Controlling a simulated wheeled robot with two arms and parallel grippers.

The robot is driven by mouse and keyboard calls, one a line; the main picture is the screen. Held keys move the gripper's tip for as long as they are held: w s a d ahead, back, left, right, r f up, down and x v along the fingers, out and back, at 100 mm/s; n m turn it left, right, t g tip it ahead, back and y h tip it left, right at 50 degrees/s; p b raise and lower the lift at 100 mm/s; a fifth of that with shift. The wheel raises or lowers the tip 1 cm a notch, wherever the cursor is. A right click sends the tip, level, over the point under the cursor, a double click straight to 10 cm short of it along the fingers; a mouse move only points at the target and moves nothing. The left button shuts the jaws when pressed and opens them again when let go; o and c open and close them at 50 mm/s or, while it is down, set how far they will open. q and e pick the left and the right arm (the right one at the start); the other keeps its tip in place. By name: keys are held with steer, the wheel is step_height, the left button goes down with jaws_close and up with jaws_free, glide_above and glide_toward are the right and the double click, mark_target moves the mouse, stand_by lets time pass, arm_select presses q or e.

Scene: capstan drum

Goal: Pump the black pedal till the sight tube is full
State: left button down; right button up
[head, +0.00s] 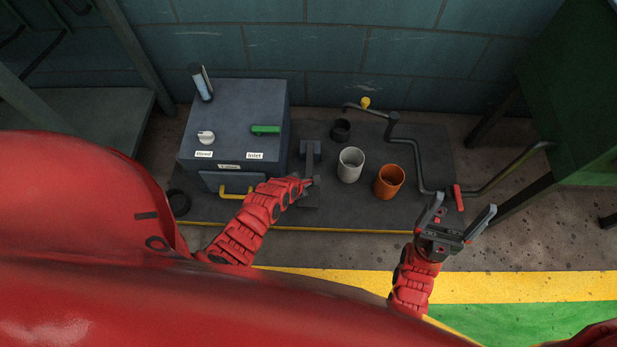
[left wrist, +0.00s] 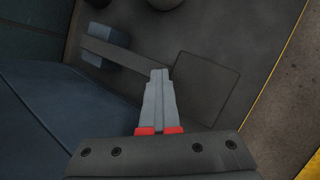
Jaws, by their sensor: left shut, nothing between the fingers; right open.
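The black pedal (head: 312,200) is a flat dark plate on an arm from a grey-blue block (head: 310,150), on the floor plate right of the cabinet. My left gripper (head: 308,182) is shut and empty, at the pedal. In the left wrist view its closed fingertips (left wrist: 160,73) lie over the pedal arm beside the square pedal plate (left wrist: 207,88); I cannot tell whether they touch. The sight tube (head: 203,83) stands on the cabinet's back left corner; pale blue shows in it, its level unclear. My right gripper (head: 464,207) is open and empty at the front right.
The grey-blue cabinet (head: 240,120) has a white knob (head: 206,137), a green lever (head: 265,129) and a yellow handle (head: 236,193).

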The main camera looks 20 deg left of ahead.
arm_select(q)
steer(key=shift+s+d+f, duration=0.2)
steer(key=shift+s+f, duration=0.45)
steer(key=shift+s, duration=0.15)
steer(key=shift+r, duration=0.25)
steer(key=shift+r+g+p, duration=0.3)
steer(key=shift+r+p, duration=0.45)
steer(key=shift+p, duration=0.45)
steer(key=shift+w+a+r+p, duration=0.1)
steer(key=shift+w+r+p, duration=0.15)
steer(key=shift+r+p, duration=0.2)
steer(key=shift+w+a+r+p, duration=0.1)
steer(key=shift+w+r+p, duration=0.15)
steer(key=shift+r, duration=0.25)
steer(key=shift+w+r+p, duration=0.25)
steer(key=shift+r+p, duration=0.3)
steer(key=shift+w+r+p, duration=0.2)
steer(key=shift+r+p, duration=0.3)
steer(key=shift+w+a+r+p, duration=0.1)
steer(key=shift+w+r+p, duration=0.1)
steer(key=shift+r+p, duration=0.35)
